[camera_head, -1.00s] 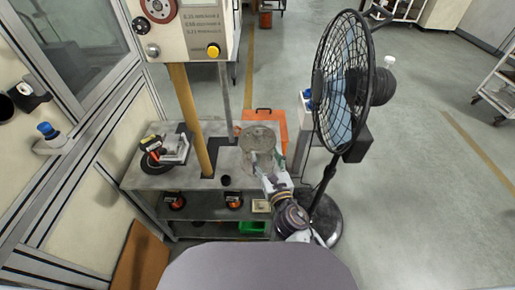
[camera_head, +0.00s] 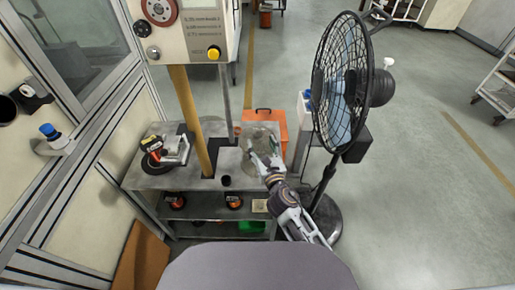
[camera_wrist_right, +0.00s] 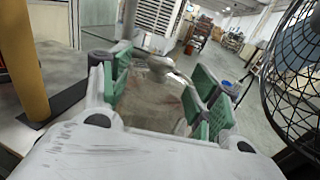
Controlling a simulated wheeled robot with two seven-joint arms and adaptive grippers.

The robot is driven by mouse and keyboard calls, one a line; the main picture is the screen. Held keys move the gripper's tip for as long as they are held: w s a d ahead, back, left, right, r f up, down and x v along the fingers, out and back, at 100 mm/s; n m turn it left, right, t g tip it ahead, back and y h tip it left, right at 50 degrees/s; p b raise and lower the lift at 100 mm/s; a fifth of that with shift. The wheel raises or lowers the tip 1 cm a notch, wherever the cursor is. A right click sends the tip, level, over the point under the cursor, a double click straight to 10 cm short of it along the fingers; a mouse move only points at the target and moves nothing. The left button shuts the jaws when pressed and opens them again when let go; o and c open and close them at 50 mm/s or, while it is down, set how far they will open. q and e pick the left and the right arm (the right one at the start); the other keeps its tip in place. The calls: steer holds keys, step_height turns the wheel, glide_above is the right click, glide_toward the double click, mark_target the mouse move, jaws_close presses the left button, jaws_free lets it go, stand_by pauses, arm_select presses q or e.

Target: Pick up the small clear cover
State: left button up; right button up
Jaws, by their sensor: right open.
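The clear cover (camera_head: 258,132) is a see-through, roughly cylindrical piece on the right part of the metal bench top. In the right wrist view the cover (camera_wrist_right: 152,97) shows faintly between the green finger pads, with a pale knob on top. My right gripper (camera_head: 266,158) reaches in from the front right and overlaps the near side of the cover. In the wrist view its fingers (camera_wrist_right: 158,88) are spread apart with the cover between them. I cannot tell whether the pads touch it. My left gripper is not in view.
A yellow post (camera_head: 190,115) rises from the bench left of the cover. A clamp-like tool (camera_head: 168,152) lies at the bench's left, and a small black cup (camera_head: 226,181) near its front edge. A large fan (camera_head: 343,85) stands close on the right. An orange box (camera_head: 279,125) is behind.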

mark_target(259, 136)
steer(key=shift+x, duration=1.25)
steer(key=shift+w, duration=0.15)
steer(key=shift+x, duration=2.45)
steer(key=shift+d, duration=0.1)
steer(key=shift+c, duration=0.4)
jaws_close()
